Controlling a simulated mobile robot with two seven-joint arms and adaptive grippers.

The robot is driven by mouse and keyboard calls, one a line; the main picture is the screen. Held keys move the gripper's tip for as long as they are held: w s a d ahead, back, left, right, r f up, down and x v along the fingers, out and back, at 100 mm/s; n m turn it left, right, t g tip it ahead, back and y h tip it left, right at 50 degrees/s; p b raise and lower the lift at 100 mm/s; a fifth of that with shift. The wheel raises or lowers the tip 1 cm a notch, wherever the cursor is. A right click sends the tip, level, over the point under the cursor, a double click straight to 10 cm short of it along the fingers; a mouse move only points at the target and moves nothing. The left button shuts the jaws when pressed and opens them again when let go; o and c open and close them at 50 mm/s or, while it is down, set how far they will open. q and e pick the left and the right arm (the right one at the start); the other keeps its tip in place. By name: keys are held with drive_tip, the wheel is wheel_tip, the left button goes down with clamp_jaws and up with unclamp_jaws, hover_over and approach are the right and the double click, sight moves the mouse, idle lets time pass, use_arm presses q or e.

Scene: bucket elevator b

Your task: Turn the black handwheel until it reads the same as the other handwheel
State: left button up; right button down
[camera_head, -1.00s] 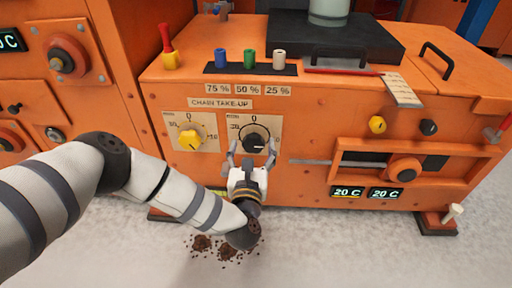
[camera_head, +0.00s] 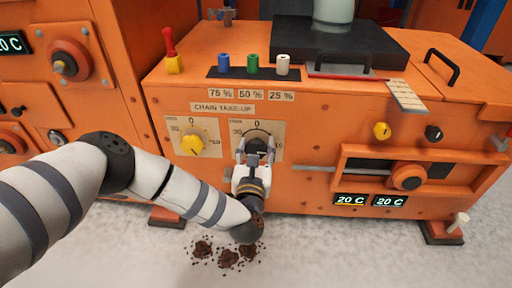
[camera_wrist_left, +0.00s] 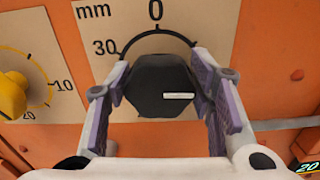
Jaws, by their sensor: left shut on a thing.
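The black handwheel (camera_head: 257,136) sits on the right-hand scale plate of the orange machine, mostly hidden by my gripper in the head view. In the left wrist view the black handwheel (camera_wrist_left: 158,88) shows a white mark pointing right, with 0 at the top of its scale and 30 at upper left. My left gripper (camera_head: 256,152) is shut on it, one finger on each side. The yellow handwheel (camera_head: 192,144) is on the plate to the left; it also shows at the left edge of the wrist view (camera_wrist_left: 12,94). Its exact reading is too small to tell. My right gripper is out of view.
Blue (camera_head: 223,63), green (camera_head: 252,63) and white (camera_head: 282,65) cylinders stand on a black strip above the percent labels. A red-handled lever (camera_head: 171,52) is at the top left. Small yellow (camera_head: 382,130) and black (camera_head: 433,133) knobs are at right. Dark crumbs (camera_head: 228,257) lie on the floor.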

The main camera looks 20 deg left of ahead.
use_arm(q)
drive_tip(key=m+p, duration=0.1)
drive_tip(key=m, duration=0.5)
drive_tip(key=shift+d, duration=0.2)
drive_tip(key=shift+f+m+p, duration=0.15)
drive_tip(key=shift+m+p, duration=0.55)
drive_tip(key=shift+m, duration=1.9)
drive_tip(key=o, duration=1.1)
drive_tip(key=shift+o, duration=0.2)
drive_tip(key=v, duration=1.2)
